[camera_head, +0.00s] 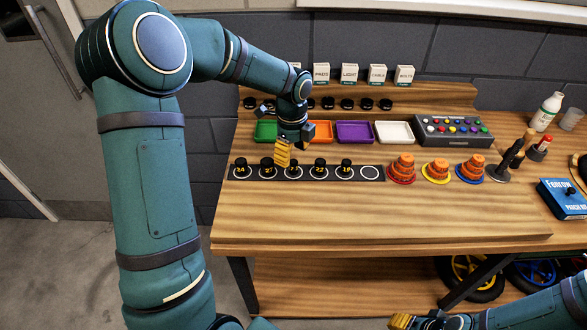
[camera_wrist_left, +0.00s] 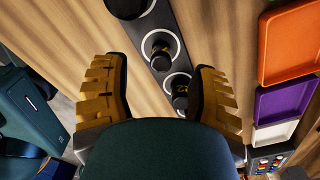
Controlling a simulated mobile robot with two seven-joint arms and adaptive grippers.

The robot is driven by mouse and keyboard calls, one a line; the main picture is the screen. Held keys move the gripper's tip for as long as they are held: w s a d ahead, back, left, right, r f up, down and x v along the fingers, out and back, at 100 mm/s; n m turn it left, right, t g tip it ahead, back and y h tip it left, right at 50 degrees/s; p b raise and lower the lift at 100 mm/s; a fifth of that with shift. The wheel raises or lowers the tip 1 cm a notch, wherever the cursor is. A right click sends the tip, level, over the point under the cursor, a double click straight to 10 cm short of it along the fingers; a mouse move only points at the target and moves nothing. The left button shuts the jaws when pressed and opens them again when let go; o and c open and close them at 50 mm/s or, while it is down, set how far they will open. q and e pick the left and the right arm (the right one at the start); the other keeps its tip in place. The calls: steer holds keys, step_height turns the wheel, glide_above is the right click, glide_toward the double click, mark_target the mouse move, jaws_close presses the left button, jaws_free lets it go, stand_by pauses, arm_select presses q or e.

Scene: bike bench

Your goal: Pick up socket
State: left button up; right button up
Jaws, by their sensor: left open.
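Several black sockets with yellow numbers stand in a row on a dark strip (camera_head: 332,173) on the bench. One reads 24 (camera_head: 241,168), another 22 (camera_head: 319,166), and the right one looks like 19 (camera_head: 345,166). The ring at the strip's right end (camera_head: 370,173) is empty. My left gripper (camera_head: 288,153) is over the strip's left half, partly covering the view of the sockets there. In the left wrist view its yellow fingers (camera_wrist_left: 158,90) are spread wide and hold nothing. Sockets (camera_wrist_left: 160,48) show beyond and between them. My right gripper (camera_head: 415,321) is at the bottom edge, partly cut off.
Green, orange, purple (camera_head: 354,133) and white trays lie behind the strip. A grey button box (camera_head: 453,131) stands to their right. Orange stepped cones (camera_head: 402,169) stand right of the strip. A blue box (camera_head: 562,199) lies further right. The bench front (camera_head: 370,218) is clear.

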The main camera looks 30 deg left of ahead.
mark_target(294, 162)
arm_select(q)
steer(key=f+b, duration=0.1)
steer(key=f, duration=0.4)
steer(key=shift+w+d+f+b, duration=0.1)
steer(key=shift+d+f+b, duration=0.1)
steer(key=shift+f+b, duration=0.15)
steer(key=shift+r, duration=0.1)
jaws_close()
